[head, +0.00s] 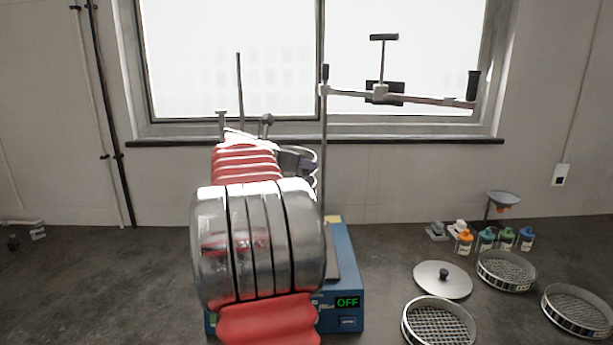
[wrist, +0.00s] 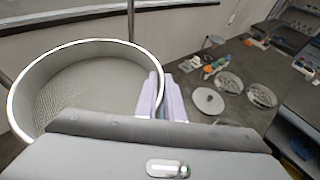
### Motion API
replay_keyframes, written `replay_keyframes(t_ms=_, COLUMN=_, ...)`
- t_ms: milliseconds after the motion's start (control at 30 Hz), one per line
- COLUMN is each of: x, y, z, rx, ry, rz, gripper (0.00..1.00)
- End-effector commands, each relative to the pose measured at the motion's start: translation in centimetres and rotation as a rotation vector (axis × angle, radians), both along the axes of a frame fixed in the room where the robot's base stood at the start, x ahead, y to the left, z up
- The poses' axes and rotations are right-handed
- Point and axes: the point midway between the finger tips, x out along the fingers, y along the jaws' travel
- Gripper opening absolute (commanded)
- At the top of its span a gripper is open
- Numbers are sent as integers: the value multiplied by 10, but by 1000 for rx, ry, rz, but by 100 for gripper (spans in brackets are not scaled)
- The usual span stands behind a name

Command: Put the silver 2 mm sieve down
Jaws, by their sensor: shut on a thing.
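In the wrist view a silver round sieve (wrist: 28,88) with a fine mesh floor fills the left side, its open top facing up. My gripper (wrist: 168,98) is shut on the right part of its wall. No size marking is readable. In the head view my arm hides most of the gripper (head: 298,160) and the held sieve. The blue sieve shaker (head: 345,262) stands behind and below my arm, its green display reading OFF. My arm hides much of its top, so I cannot tell whether the held sieve touches anything.
The shaker's clamp bar (head: 430,98) sticks out to the right on its post (head: 324,150). On the bench at right lie a knobbed lid (head: 430,278) and silver sieves (head: 440,303), (head: 506,282), (head: 580,328). Several small bottles (head: 485,242) stand behind. The left bench is mostly clear.

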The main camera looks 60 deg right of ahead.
Motion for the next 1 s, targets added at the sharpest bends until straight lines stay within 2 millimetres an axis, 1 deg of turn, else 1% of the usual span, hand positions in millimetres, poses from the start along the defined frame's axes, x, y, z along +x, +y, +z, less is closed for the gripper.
replay_keyframes(t_ms=100, x=0, y=0, z=-15, rx=2, ry=3, rz=0, gripper=0)
replay_keyframes(t_ms=233, x=0, y=0, z=-30, rx=1, ry=2, rz=0, gripper=0)
replay_keyframes(t_ms=500, x=0, y=0, z=-34, rx=1, ry=1, rz=0, gripper=0)
replay_keyframes(t_ms=533, x=0, y=0, z=-34, rx=2, ry=1, rz=1, gripper=9)
replay_keyframes(t_ms=800, x=1, y=0, z=-34, rx=1, ry=2, rz=1, gripper=28)
replay_keyframes(t_ms=1000, x=1, y=1, z=-33, rx=1, ry=1, rz=2, gripper=28)
